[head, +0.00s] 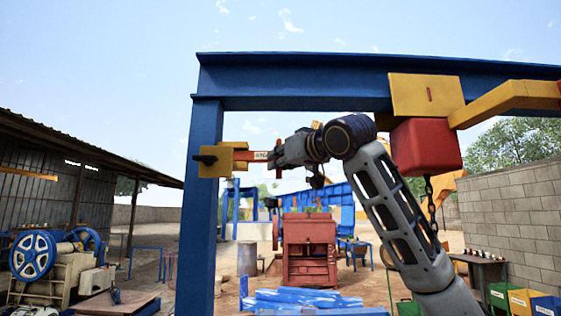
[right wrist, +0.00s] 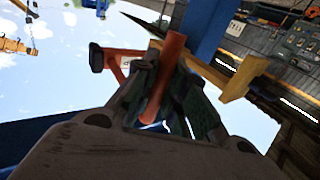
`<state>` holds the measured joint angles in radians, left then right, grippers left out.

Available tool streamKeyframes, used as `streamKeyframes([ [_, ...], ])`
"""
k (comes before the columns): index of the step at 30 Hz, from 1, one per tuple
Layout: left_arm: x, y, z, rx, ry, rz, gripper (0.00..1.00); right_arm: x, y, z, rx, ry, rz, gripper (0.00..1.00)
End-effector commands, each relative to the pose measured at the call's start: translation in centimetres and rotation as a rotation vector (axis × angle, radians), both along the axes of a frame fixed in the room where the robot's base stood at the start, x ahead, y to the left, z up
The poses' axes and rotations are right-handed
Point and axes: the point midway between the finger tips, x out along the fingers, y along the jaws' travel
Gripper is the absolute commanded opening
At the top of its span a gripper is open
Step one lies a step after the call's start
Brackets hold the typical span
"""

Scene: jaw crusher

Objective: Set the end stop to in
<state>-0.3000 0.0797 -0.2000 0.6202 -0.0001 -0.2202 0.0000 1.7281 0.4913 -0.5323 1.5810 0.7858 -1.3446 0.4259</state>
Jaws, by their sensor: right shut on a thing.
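The end stop (head: 257,156) shows in the head view as a short orange-red bar with a white label, next to a yellow bracket (head: 240,146) on the blue post. My right gripper (head: 277,157) is at the bar's right end. In the right wrist view an orange-red rod (right wrist: 164,80) lies between the fingers of my right gripper (right wrist: 165,85), which is shut on it. The fingers hide part of the rod. The yellow bracket (right wrist: 240,80) is to the right of the rod there. My left gripper is not in view.
A blue post (head: 201,210) and blue beam (head: 290,83) frame the space. A red hoist block (head: 425,146) with a chain hangs from the beam's yellow trolley (head: 425,94), close to my right arm. A red crusher (head: 308,245) stands behind.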

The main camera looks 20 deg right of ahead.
Motion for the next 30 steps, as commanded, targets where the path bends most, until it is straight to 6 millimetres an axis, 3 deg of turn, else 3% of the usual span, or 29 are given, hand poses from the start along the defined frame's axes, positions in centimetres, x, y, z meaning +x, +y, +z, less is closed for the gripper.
streamKeyframes([
  [12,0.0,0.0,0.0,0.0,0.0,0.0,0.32,1.1,3.9,0.1,0.003,-0.001,0.002,0.0],
  [23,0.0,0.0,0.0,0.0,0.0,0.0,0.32,1.1,4.1,0.1,0.002,-0.002,0.001,0.0],
  [24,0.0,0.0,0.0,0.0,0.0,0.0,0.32,1.1,4.1,0.1,0.002,-0.002,0.001,0.17],
  [28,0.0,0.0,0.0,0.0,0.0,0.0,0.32,1.1,4.1,0.1,0.002,-0.002,0.001,0.33],
  [30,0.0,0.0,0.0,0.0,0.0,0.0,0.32,1.1,4.1,0.1,0.002,-0.002,0.001,0.35],
])
